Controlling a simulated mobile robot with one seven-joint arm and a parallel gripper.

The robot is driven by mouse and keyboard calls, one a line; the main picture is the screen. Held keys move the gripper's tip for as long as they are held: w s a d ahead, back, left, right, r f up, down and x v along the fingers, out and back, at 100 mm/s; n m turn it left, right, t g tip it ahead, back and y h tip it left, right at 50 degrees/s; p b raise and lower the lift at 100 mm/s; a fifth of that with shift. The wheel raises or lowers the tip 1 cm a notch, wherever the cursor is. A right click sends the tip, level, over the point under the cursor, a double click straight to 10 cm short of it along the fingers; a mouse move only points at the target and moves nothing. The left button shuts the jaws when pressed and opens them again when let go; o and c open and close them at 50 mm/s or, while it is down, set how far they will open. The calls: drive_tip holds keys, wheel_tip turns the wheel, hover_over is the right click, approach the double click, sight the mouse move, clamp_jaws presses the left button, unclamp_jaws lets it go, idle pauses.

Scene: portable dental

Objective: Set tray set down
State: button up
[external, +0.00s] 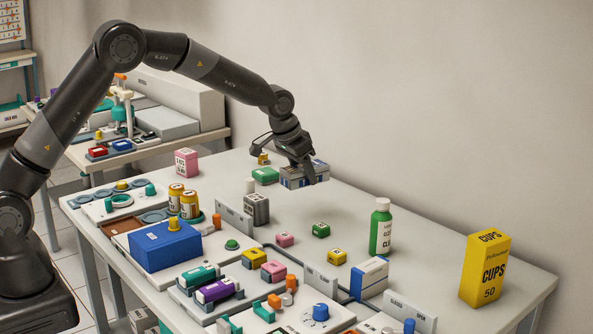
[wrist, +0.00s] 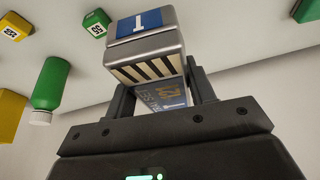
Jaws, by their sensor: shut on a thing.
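The tray set is a silver-grey box with blue panels and a striped side. In the external view the tray set (external: 304,176) is at the far side of the white table (external: 375,200), under my wrist. In the wrist view the tray set (wrist: 147,45) sits between the two fingers, its blue marked face toward the top. My gripper (external: 302,163) is shut on it from above, one finger on either side in the wrist view (wrist: 160,95). I cannot tell whether its underside touches the table.
A green bottle (external: 381,228) and yellow cups box (external: 485,268) stand to the right. Small coloured cubes lie in front. Bare table lies right of the tray set.

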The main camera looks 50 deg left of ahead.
drive_tip(key=shift+s+d+r, duration=0.1)
drive_tip(key=shift+s+d, duration=0.05)
drive_tip(key=shift+s+a, duration=0.1)
drive_tip(key=shift+a, duration=0.25)
drive_tip(key=s+a+n+y, duration=0.1)
drive_tip(key=s+a+n, duration=0.3)
drive_tip(key=a, duration=0.9)
drive_tip(key=n+y, duration=0.1)
drive_tip(key=n, duration=0.1)
hover_over(213, 187)
drive_tip(key=s, duration=0.2)
drive_tip(key=shift+g, duration=0.3)
drive_tip(key=f, duration=0.6)
drive_tip(key=shift+w+d+f, duration=0.25)
drive_tip(key=shift+d, duration=0.1)
drive_tip(key=shift+w+a+f, duration=0.1)
drive_tip(key=shift+a+f, duration=0.1)
drive_tip(key=shift+f, duration=1.9)
drive_tip(key=shift+f, duration=0.1)
